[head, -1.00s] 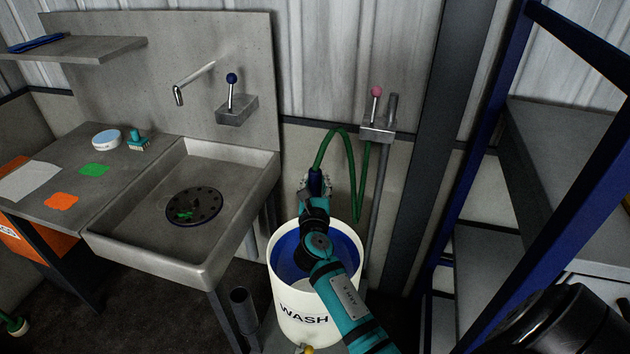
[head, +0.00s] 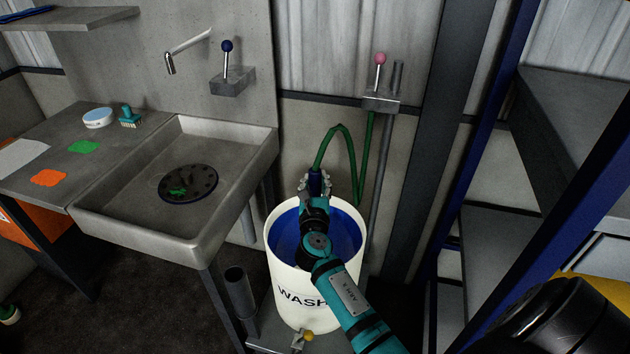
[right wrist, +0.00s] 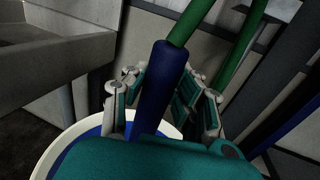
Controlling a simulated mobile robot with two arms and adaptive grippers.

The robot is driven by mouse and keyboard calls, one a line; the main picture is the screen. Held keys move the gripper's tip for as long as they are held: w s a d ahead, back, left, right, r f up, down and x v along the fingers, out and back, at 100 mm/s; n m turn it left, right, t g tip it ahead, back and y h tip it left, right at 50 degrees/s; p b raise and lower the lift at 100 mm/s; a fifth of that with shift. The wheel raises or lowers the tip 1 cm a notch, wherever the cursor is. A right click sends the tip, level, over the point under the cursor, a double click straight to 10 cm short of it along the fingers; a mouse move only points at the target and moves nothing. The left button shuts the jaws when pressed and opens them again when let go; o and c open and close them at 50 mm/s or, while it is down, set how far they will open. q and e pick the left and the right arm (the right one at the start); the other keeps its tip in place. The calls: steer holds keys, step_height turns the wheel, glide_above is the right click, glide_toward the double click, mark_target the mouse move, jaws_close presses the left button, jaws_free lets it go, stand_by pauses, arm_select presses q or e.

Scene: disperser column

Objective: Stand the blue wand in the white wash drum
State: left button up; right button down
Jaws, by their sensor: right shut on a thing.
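The white wash drum (head: 284,272), marked WASH, stands below the wall, with blue liquid or lining inside. The blue wand (head: 315,182) is upright, with a green hose (head: 347,130) rising from its top and looping to the right. My right gripper (head: 314,186) is shut on the wand, which stands over the back part of the drum. In the right wrist view the wand (right wrist: 159,85) sits between the fingers, and the drum's rim (right wrist: 48,158) is below. My arm hides the wand's lower end, so I cannot tell how deep it goes. My left gripper is not in view.
A steel sink (head: 150,225) with a dark drain disc (head: 188,183) is left of the drum. A lever box with a pink knob (head: 381,98) is on the wall behind. A grey tube (head: 240,288) stands left of the drum. Blue-framed shelving (head: 445,230) is at right.

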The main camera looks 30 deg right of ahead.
steer(key=shift+f+b, duration=2.85)
steer(key=shift+f, duration=0.8)
